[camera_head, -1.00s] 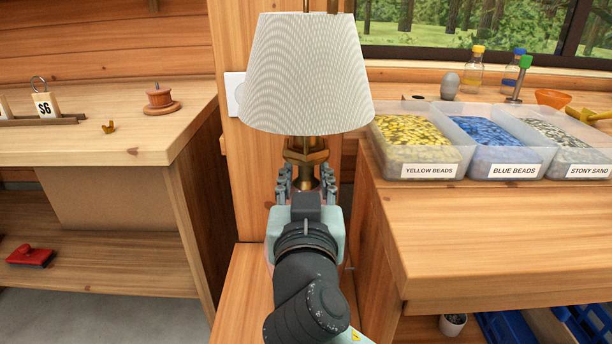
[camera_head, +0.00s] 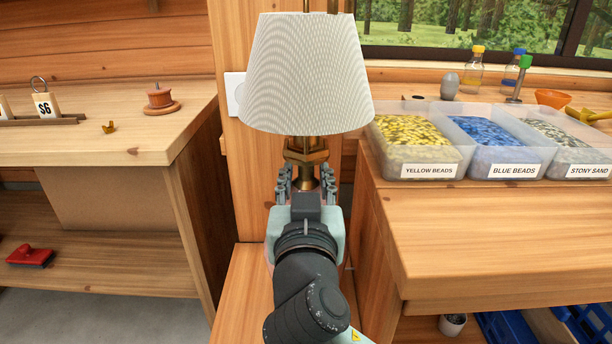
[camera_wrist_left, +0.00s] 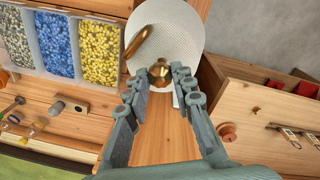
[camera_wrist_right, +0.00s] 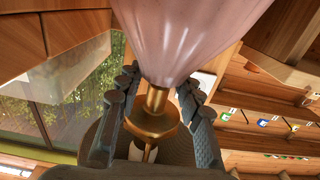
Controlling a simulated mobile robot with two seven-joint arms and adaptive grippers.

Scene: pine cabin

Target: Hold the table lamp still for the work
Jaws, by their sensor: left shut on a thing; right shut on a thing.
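The table lamp has a pale ribbed shade (camera_head: 306,75), a brass neck (camera_head: 307,155) and a pinkish body (camera_wrist_right: 180,35) that widens away from the neck. My right gripper (camera_head: 305,182) is shut on the brass neck just under the shade, with fingers on both sides; the right wrist view shows this close up. My left gripper (camera_wrist_left: 157,82) is outside the head view. In the left wrist view its fingers stand on both sides of the brass knob (camera_wrist_left: 159,72) on top of the shade, shut on it. The lamp looks upright. My right gripper hides most of the lamp's body in the head view.
Clear bins of yellow beads (camera_head: 415,172), blue beads (camera_head: 505,172) and stony sand (camera_head: 590,172) stand close to the lamp's right. Bottles and an orange funnel (camera_head: 552,97) are behind them. The left bench holds a wooden spool (camera_head: 160,103). A wooden post (camera_head: 232,150) stands behind the lamp.

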